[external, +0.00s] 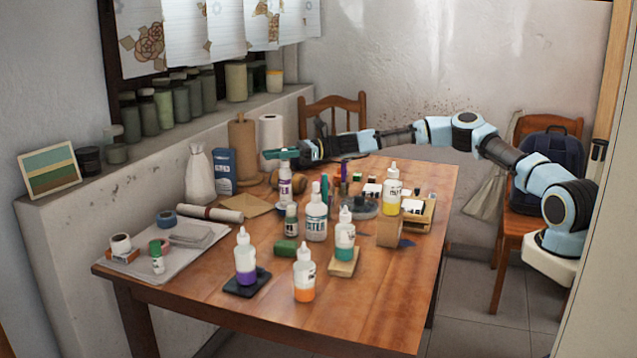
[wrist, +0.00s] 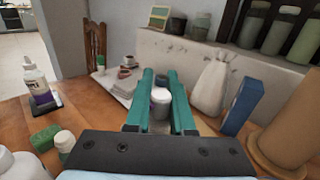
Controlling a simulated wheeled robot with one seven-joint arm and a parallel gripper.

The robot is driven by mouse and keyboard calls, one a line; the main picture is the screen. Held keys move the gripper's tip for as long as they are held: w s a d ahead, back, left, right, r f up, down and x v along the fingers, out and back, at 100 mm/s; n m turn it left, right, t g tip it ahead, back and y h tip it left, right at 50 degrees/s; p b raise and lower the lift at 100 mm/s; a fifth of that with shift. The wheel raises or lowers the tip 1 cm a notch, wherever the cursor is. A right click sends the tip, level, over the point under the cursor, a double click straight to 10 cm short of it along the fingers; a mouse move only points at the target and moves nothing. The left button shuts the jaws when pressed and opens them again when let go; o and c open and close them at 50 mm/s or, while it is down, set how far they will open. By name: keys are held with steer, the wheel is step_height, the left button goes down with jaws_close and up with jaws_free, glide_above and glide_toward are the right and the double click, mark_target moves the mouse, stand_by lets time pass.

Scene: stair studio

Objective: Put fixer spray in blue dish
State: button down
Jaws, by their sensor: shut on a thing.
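A white bottle with a purple label (external: 285,190), which looks like the fixer spray, is upright under my gripper (external: 283,154). The teal fingers are shut on its top. In the wrist view its pale cap (wrist: 160,98) sits between the two fingers (wrist: 160,88), and its lower part is hidden. I cannot tell whether its base touches the table. A grey-blue round dish (external: 367,211) lies right of it near the table's middle, partly hidden by bottles and small things; I cannot be sure that it is the blue dish.
Several dropper bottles stand at the table's front, including purple (external: 245,262), orange (external: 304,278) and teal (external: 345,240). A white bottle (external: 316,218) stands between my gripper and the front. A white sack (external: 199,175) and blue box (external: 224,172) stand behind. The table's front right is clear.

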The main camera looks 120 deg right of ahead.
steer(key=shift+f, duration=1.05)
steer(key=shift+f, duration=0.15)
steer(key=c, duration=0.8)
jaws_free()
steer(key=s, duration=0.4)
steer(key=s+b, duration=0.1)
steer(key=s, duration=0.3)
steer(key=s+a, duration=0.1)
steer(key=s, duration=0.3)
steer(key=shift+b, duration=0.3)
